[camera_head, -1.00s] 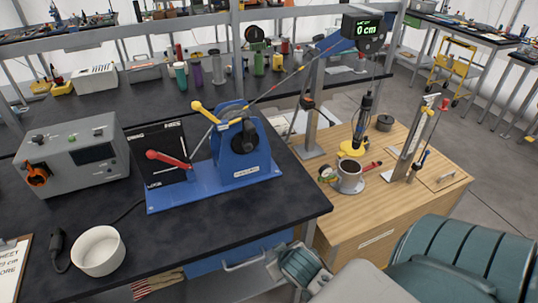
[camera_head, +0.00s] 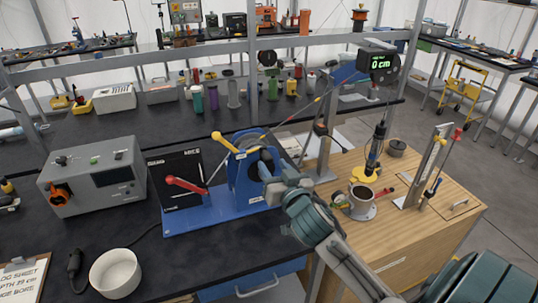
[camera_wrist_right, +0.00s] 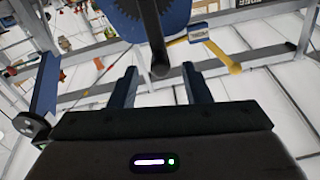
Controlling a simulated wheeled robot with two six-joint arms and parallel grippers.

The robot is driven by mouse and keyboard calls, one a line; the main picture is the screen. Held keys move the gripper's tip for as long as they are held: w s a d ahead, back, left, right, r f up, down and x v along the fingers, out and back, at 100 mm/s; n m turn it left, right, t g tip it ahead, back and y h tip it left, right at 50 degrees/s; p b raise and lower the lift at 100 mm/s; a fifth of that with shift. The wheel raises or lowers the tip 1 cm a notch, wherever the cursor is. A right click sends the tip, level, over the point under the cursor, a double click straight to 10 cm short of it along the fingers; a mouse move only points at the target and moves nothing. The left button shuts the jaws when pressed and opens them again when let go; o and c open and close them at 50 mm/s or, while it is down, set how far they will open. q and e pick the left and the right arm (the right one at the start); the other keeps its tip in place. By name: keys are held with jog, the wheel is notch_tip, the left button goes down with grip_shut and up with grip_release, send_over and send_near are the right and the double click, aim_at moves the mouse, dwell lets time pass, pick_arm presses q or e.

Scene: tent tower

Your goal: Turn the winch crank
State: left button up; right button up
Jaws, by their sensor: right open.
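The blue winch (camera_head: 243,178) stands on a blue base plate (camera_head: 190,222) on the dark bench. A yellow-handled lever (camera_head: 223,142) sticks out to its upper left, and a red-handled lever (camera_head: 185,184) lies lower left. My right gripper (camera_head: 272,183) is at the winch's right front side and hides part of it. In the right wrist view its two fingers (camera_wrist_right: 160,85) are apart. A black bar with a rounded end (camera_wrist_right: 158,45), seemingly the crank, comes down from the blue winch between and beyond the fingertips; contact cannot be told. My left gripper is not in view.
A grey box with an orange knob (camera_head: 95,180) and a white bowl (camera_head: 116,272) stand left on the bench. A metal rail crosses behind.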

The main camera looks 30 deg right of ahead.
aim_at(270, 162)
jog(key=shift+p+x, duration=0.5)
jog(key=shift+x, duration=1.4)
grip_shut()
